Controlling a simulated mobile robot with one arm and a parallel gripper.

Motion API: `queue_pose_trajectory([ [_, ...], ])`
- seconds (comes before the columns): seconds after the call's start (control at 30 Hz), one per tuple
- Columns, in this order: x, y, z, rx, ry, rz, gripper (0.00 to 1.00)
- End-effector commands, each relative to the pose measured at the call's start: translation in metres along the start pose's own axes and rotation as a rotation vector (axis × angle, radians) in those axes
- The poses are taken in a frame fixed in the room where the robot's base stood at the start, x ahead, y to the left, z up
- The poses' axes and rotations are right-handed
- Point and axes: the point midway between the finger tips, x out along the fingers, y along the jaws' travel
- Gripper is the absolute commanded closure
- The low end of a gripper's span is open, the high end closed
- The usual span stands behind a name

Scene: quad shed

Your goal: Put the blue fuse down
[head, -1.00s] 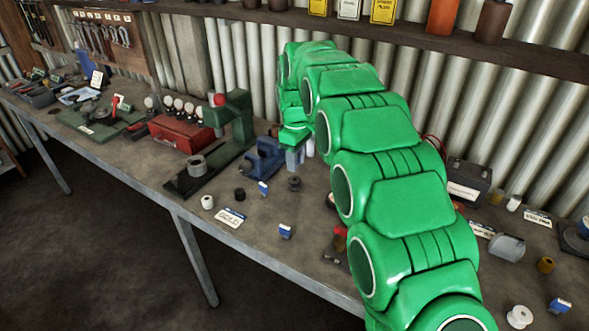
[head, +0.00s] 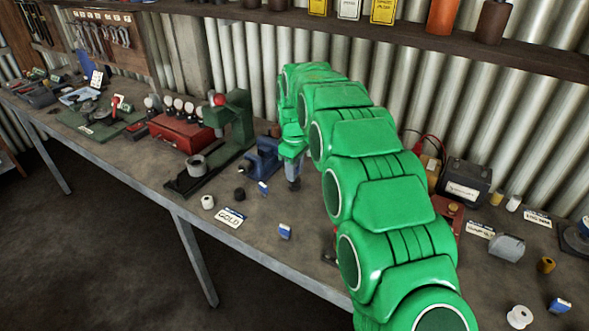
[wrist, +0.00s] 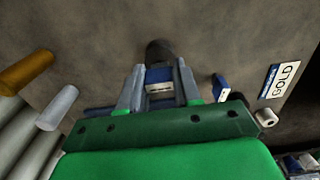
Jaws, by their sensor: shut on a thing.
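My gripper (wrist: 158,88) is shut on the blue fuse (wrist: 159,76), a small block with a blue body and a pale label band, seen between the fingers in the wrist view. A dark round piece (wrist: 159,48) shows just beyond the fuse; I cannot tell whether they touch. In the head view my gripper (head: 293,179) points down over the workbench (head: 235,248), right of the blue vise, and the held fuse is not clearly visible. Gripper height above the bench is hard to judge.
Another blue-and-white block (head: 263,188) stands left of my gripper, near the GOLD card (head: 231,218) and a white spool (head: 207,202). A further block (head: 285,231) sits nearer the front edge. The blue vise (head: 263,158) is close on the left. Bare bench lies in front.

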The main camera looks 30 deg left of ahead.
Motion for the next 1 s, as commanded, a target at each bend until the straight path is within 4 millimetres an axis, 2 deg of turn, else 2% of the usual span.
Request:
queue_pose_trajectory([
  [0.27, 0.002, 0.0, 0.0, 0.0, 0.0, 0.0, 0.95],
  [0.3, 0.003, 0.0, 0.0, 0.0, 0.0, 0.0, 0.64],
  [0.47, 0.002, 0.0, 0.0, 0.0, 0.001, 0.001, 0.42],
  [0.8, -0.001, 0.0, -0.001, 0.0, 0.001, 0.001, 0.42],
  [1.0, -0.024, 0.001, -0.001, 0.0, 0.004, 0.005, 0.42],
])
